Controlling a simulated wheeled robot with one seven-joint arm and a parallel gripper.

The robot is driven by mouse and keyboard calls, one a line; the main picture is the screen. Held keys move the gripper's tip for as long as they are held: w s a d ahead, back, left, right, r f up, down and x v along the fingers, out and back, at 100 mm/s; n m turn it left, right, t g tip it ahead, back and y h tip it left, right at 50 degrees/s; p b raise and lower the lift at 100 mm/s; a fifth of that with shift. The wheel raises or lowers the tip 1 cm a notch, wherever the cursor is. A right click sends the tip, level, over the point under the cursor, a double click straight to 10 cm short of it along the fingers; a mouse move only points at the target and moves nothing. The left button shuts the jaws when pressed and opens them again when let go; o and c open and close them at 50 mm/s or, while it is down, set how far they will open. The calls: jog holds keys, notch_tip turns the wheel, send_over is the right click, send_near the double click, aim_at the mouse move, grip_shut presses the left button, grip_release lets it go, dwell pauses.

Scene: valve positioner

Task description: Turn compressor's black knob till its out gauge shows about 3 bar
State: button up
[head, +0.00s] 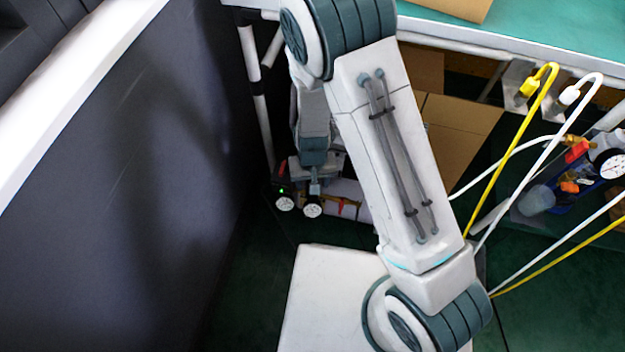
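Two small round white gauges, a left gauge (285,203) and a right gauge (312,210), show low under the bench at the end of my arm. They seem to belong to the compressor, whose body is mostly hidden. A small green light shows on a dark part just above the left gauge. The gauges are too small to read. My gripper (315,186) is right above and beside them, pointing down; its fingers are too small to make out. I cannot see the black knob, nor tell whether my gripper touches anything.
A dark grey panel (130,160) fills the left. The teal bench top (530,22) is at upper right, with cardboard boxes (455,140) below. Yellow and white hoses (520,125) hang at right, near a blue bin (560,200) and another gauge (612,165).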

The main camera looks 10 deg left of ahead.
notch_tip(320, 180, up, 14)
jog(key=p, duration=0.6)
dwell(0.4)
jog(key=s+d+r+m+t+p, duration=0.1)
jog(key=d+r+p, duration=0.5)
jog(key=r, duration=0.7)
jog(key=d+r+m+y+p, duration=0.1)
jog(key=d+r+p, duration=0.45)
jog(key=r, duration=0.75)
jog(key=s+d+r+t+p, duration=0.1)
jog(key=d+r+p, duration=0.3)
jog(key=r+p, duration=0.7)
jog(key=s+d+r+m+p, duration=0.1)
jog(key=s+d+r+p, duration=0.1)
jog(key=r, duration=0.5)
jog(key=s+d+r+h+p, duration=0.1)
jog(key=s+d+r+p, duration=0.2)
jog(key=r, duration=0.5)
jog(key=shift+s+d+m+t, duration=0.4)
jog(key=shift+s+d, duration=0.05)
jog(key=shift+d, duration=0.6)
